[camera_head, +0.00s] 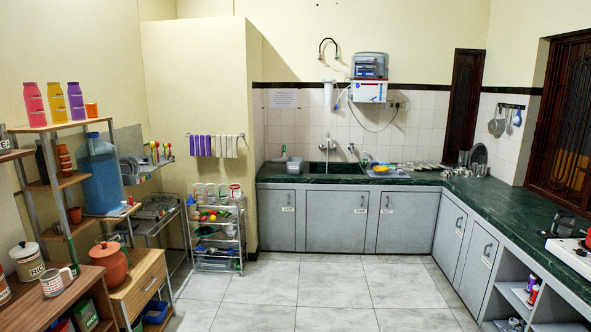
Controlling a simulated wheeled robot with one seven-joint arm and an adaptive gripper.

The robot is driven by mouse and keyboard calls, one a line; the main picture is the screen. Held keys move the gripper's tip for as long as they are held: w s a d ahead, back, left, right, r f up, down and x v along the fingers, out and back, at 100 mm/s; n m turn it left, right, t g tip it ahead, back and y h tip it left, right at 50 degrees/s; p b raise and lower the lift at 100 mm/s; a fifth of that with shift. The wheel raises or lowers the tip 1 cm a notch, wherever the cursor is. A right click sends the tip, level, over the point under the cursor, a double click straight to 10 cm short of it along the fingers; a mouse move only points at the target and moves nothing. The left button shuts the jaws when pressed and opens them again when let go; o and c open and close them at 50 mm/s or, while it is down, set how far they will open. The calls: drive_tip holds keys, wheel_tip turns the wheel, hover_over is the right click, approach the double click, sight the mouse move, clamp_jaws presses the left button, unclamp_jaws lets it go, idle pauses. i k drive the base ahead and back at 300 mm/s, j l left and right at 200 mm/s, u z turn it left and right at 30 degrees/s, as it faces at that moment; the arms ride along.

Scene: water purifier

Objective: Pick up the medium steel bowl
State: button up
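Small steel vessels (479,169) stand on the dark green counter (500,200) near its far right corner, next to upright steel plates (478,154). More flat steel pieces (428,166) lie along the back of the counter to their left. All are far away and too small for me to tell which one is the medium steel bowl. My gripper is not in view.
Grey cabinets (337,220) stand under the L-shaped counter. A sink (331,168) is at the back. A wire rack (215,235) and shelves with bottles and a terracotta pot (109,264) line the left. The tiled floor (330,290) between is clear.

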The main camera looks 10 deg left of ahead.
sight(381, 171)
drive_tip(key=i+z, duration=0.15)
drive_tip(key=i, duration=4.75)
drive_tip(key=i+z, duration=0.15)
drive_tip(key=i, duration=0.3)
drive_tip(key=i+j+z, duration=0.15)
drive_tip(key=i, duration=0.3)
drive_tip(key=i+j+z, duration=0.15)
drive_tip(key=i, duration=0.35)
drive_tip(key=i+j+z, duration=0.15)
drive_tip(key=i, duration=0.25)
